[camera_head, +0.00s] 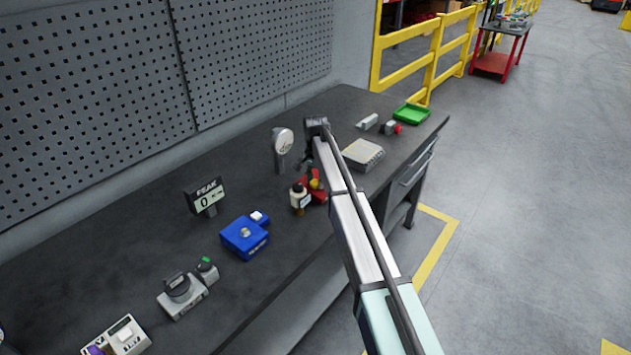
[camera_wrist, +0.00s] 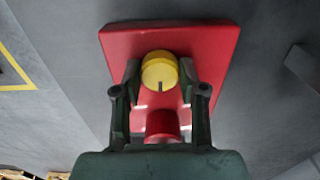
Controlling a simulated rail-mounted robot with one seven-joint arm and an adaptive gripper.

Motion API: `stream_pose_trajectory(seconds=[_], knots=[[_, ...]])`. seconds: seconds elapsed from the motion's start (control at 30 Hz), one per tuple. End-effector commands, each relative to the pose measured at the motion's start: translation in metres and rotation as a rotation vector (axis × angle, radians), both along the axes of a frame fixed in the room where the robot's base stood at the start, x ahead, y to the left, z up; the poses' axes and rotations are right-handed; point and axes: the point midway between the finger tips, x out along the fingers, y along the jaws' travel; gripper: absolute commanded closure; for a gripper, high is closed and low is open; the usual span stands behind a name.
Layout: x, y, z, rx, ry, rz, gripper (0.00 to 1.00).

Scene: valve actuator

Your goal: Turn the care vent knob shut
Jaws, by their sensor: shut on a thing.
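The yellow knob (camera_wrist: 160,68) stands on a red base plate (camera_wrist: 205,42) in the wrist view. A dark pointer line on the knob points down the picture, towards a red round part (camera_wrist: 162,124) on the same plate. My gripper (camera_wrist: 160,76) is shut on the yellow knob, one finger at its left side and one at its right. In the head view the yellow knob (camera_head: 315,184) and red base (camera_head: 320,197) show partly, beside my arm. My gripper is mostly hidden there. I cannot read any label on the plate.
A blue box (camera_head: 245,236) and a display (camera_head: 206,196) lie left. A grey box (camera_head: 363,154) and green tray (camera_head: 411,113) lie right.

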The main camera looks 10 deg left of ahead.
Motion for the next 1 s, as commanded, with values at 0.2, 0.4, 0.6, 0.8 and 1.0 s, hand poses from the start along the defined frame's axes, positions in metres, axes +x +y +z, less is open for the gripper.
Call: stream_pose_trajectory(seconds=[0.2,0.4,0.6,0.8,1.0], knots=[[-0.0004,-0.0002,-0.0011,0.0,0.001,0.017,0.93],[-0.0003,-0.0003,-0.002,0.0,0.001,0.091,0.93],[-0.0002,-0.0003,-0.0025,-0.001,0.0,0.233,0.93],[-0.0002,-0.0002,-0.0023,-0.001,0.0,0.417,0.93],[-0.0004,-0.0003,-0.0023,-0.002,0.002,0.608,0.93]])
